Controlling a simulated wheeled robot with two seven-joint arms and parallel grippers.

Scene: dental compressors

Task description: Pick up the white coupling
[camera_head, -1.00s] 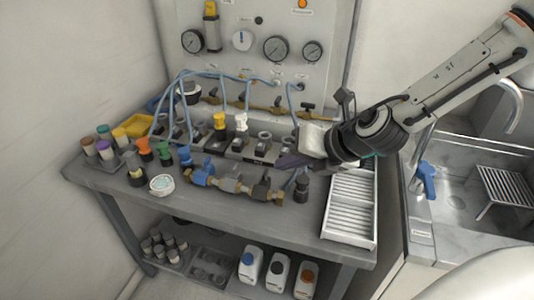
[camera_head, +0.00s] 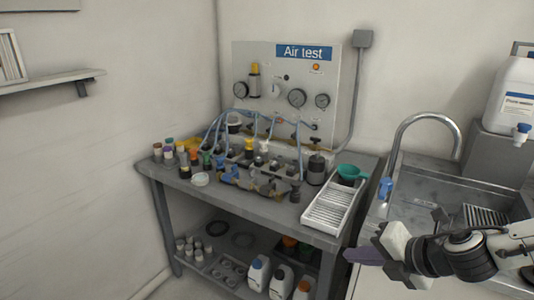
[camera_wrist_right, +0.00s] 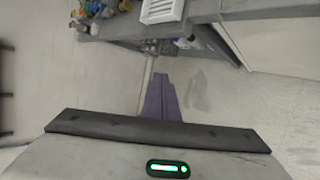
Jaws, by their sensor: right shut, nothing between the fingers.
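A small white coupling (camera_head: 264,147) stands upright among the fittings in the row on the workbench, next to a yellow-topped fitting (camera_head: 249,148). It is small at this distance. My right gripper (camera_head: 348,254) is at the lower right of the head view, in front of the bench and sink and well apart from the coupling. Its purple fingers are together with nothing between them. In the right wrist view the closed fingers (camera_wrist_right: 160,88) point out over the floor. My left gripper is not in view.
The workbench (camera_head: 240,206) carries hoses, several coloured fittings, a white slatted tray (camera_head: 330,207) and a green funnel (camera_head: 350,173). A gauge panel (camera_head: 283,80) stands behind. The sink (camera_head: 450,193) is at right. Bottles stand on the lower shelf. Floor in front looks clear.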

